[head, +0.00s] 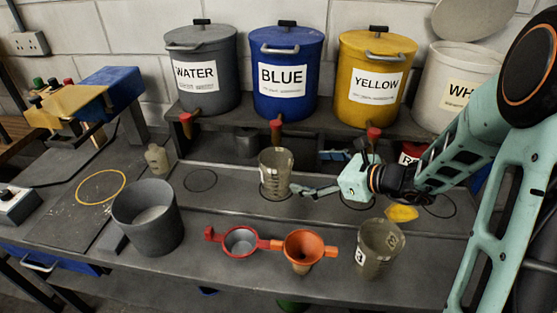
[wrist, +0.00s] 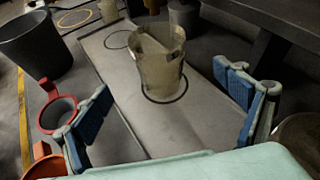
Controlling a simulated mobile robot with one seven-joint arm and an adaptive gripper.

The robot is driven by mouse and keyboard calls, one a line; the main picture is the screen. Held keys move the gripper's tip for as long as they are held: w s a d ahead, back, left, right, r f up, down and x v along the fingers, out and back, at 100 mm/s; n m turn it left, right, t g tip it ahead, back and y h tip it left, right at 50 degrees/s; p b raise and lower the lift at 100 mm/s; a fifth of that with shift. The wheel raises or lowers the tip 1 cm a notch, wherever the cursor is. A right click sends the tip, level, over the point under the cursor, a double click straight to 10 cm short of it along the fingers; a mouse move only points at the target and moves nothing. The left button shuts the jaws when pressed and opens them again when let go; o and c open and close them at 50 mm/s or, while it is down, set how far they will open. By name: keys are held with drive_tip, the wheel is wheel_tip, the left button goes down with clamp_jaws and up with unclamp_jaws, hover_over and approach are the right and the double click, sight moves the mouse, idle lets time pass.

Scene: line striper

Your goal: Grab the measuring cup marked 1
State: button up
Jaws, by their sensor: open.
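A translucent grey-brown measuring cup (head: 276,172) stands upright on a ringed spot of the bench below the blue tank; I cannot read its number. In the wrist view this cup (wrist: 160,72) stands ahead of my gripper, centred between the fingers. A second measuring cup (head: 380,250) stands at the front right, with a label that looks like a 3. My gripper (head: 308,190) is open and empty, just right of the first cup and low over the bench. In the wrist view my gripper (wrist: 168,95) shows its blue finger pads spread wide apart.
A red-handled ring (head: 240,241) and an orange funnel (head: 303,250) sit at the front. A grey bucket (head: 148,217) stands left and a small bottle (head: 157,158) behind it. A yellow piece (head: 401,213) lies right. Tanks with red-handled taps line the back shelf.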

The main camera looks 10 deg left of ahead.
sight(289, 166)
drive_tip(key=shift+w+a+f+m+t+y, duration=0.1)
drive_tip(key=shift+w+a+m+t+y, duration=0.1)
drive_tip(key=shift+a+m, duration=0.25)
drive_tip(key=shift+w+a+f+m+t+y, duration=0.1)
drive_tip(key=shift+w+a+m+y, duration=0.15)
drive_tip(key=shift+m, duration=0.2)
drive_tip(key=x, duration=0.5)
drive_tip(key=shift+a+p, duration=0.25)
drive_tip(key=shift+p, duration=0.1)
drive_tip(key=shift+r+p+x, duration=0.15)
drive_tip(key=shift+p+x, duration=0.2)
drive_tip(key=shift+x, duration=0.95)
drive_tip(key=shift+r+p+x, duration=0.15)
drive_tip(key=shift+p+x, duration=0.2)
drive_tip(key=shift+x, duration=0.95)
drive_tip(key=shift+s+a, duration=0.1)
drive_tip(key=shift+a, duration=0.05)
drive_tip(key=shift+c, duration=0.5)
drive_tip(key=c, duration=1.3)
